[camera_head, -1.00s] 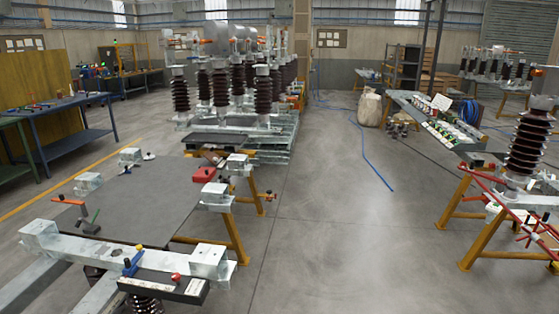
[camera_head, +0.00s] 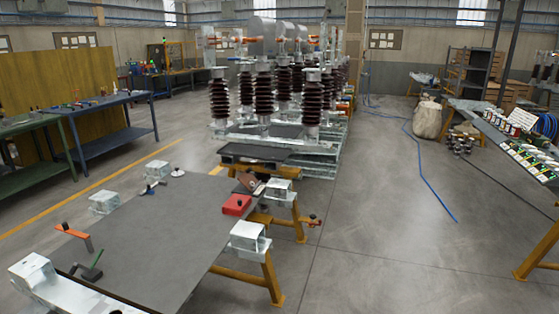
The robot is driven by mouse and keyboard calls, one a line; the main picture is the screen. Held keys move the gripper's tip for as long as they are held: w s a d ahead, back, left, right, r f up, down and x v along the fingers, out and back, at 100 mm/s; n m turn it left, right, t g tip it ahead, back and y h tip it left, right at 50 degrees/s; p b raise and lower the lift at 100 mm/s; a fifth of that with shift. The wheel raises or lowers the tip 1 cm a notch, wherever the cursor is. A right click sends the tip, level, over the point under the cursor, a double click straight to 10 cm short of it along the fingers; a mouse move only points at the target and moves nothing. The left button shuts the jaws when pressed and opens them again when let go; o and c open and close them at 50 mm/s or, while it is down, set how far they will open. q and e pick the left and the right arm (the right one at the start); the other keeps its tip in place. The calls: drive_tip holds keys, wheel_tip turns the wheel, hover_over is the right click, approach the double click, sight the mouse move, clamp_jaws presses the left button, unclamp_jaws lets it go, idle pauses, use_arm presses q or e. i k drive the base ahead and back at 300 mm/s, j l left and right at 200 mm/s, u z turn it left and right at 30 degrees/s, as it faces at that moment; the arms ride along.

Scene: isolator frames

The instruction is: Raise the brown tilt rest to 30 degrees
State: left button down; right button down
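A small brown piece (camera_head: 249,181), possibly the brown tilt rest, lies at the far right corner of the grey table top (camera_head: 165,235). It is just behind a red box (camera_head: 236,205) and beside a metal block (camera_head: 279,190). It is too small to read its angle or tell its parts apart. Neither of my grippers is in view.
An orange-handled tool (camera_head: 74,235) and a dark piece with a green rod (camera_head: 90,269) lie on the table's left. Metal blocks stand at its edges on yellow trestles. Brown insulators (camera_head: 264,92) stand behind. Open floor (camera_head: 380,230) lies to the right.

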sight(246, 176)
drive_tip(key=i+j, duration=0.2)
drive_tip(key=j, duration=0.2)
drive_tip(key=i+j, duration=0.2)
drive_tip(key=j, duration=0.2)
drive_tip(key=i+j, duration=0.2)
drive_tip(key=j, duration=0.15)
drive_tip(key=l, duration=0.6)
drive_tip(key=i+l, duration=0.15)
drive_tip(key=l, duration=0.25)
drive_tip(key=i+l, duration=0.1)
drive_tip(key=l, duration=0.25)
drive_tip(key=i+l, duration=0.15)
drive_tip(key=l, duration=0.25)
drive_tip(key=i+l+u, duration=0.1)
drive_tip(key=l, duration=0.25)
drive_tip(key=i+l, duration=0.15)
drive_tip(key=l, duration=0.25)
